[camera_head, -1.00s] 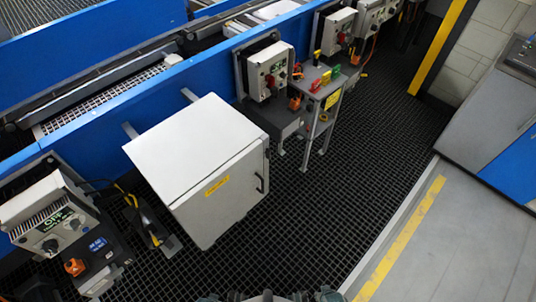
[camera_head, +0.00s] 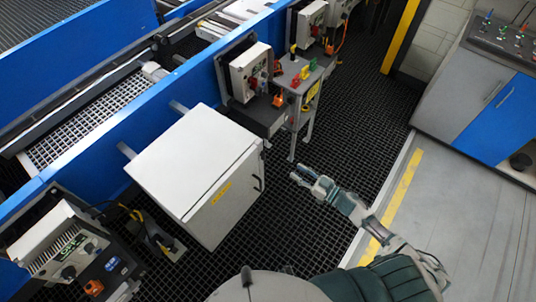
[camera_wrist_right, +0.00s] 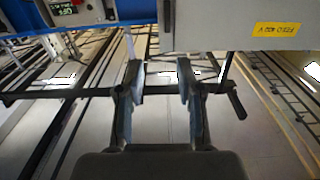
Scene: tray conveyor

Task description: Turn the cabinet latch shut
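The light grey cabinet (camera_head: 190,155) hangs in front of the blue conveyor frame, with a yellow label on its front. Its dark latch handle (camera_head: 259,184) is on the front face near the right edge. My right gripper (camera_head: 303,176) is to the right of the latch, apart from it, above the dark grid floor. In the right wrist view the two fingers (camera_wrist_right: 160,80) stand apart with nothing between them. The cabinet's lower part (camera_wrist_right: 215,25) and yellow label show above them. The latch cannot be made out clearly there. My left gripper is out of view.
A small stand (camera_head: 298,85) with coloured knobs is beyond the cabinet. Control boxes (camera_head: 250,72) line the blue frame, and another control unit (camera_head: 65,245) is at lower left. A console (camera_head: 480,95) stands at right. The grid floor right of the cabinet is open.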

